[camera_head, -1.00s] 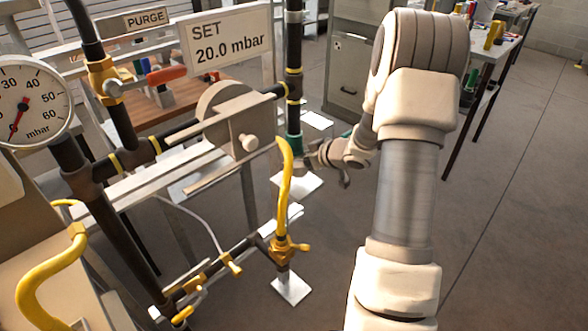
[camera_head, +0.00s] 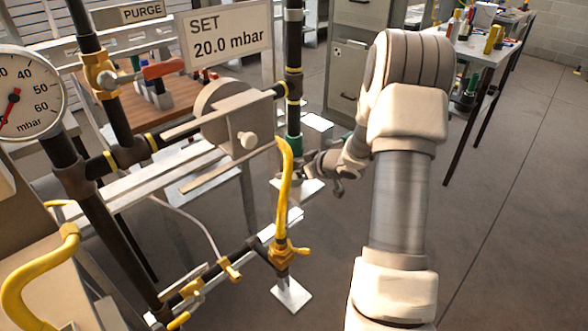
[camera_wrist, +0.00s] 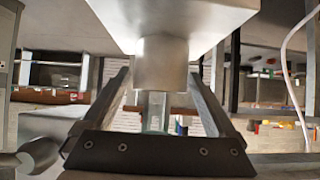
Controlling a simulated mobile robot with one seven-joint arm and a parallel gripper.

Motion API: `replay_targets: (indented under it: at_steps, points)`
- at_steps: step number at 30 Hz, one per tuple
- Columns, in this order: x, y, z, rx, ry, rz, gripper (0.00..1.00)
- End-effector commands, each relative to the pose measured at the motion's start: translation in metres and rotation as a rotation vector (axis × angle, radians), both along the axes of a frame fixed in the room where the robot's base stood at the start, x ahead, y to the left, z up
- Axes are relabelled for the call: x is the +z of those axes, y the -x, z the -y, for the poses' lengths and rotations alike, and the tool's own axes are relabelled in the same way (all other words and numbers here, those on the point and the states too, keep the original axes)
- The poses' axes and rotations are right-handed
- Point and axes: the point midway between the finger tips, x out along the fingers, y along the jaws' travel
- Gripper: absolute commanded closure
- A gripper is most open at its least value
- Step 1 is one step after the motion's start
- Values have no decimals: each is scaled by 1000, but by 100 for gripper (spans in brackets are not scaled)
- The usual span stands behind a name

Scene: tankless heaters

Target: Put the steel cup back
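In the wrist view, a smooth grey metal cylinder (camera_wrist: 161,66), perhaps the steel cup, sits under a pale block. The two fingers of my gripper (camera_wrist: 160,82) stand well apart, one on each side of it. Their tips come close to its sides; I cannot tell whether they touch. In the head view my gripper (camera_head: 327,178) is small, low beside the dark vertical pipe and right of the yellow hose. No cup can be made out there.
The pale block (camera_wrist: 175,20) fills the top of the wrist view. In the head view a yellow hose (camera_head: 285,190), dark pipe (camera_head: 293,60), grey round regulator (camera_head: 226,115) and gauge (camera_head: 25,92) stand left of my arm. Open floor (camera_head: 515,200) lies to the right.

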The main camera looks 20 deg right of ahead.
Motion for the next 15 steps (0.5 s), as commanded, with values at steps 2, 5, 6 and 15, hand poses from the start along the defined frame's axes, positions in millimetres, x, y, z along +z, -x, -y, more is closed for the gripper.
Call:
replay_targets:
  at_steps: [2,5,6,15]
  points:
    - [0,0,0,0,0,0,0]
    - [0,0,0,1,1,0,0]
    - [0,0,0,1,1,0,0]
    - [22,20,8,-2,1,0,0]
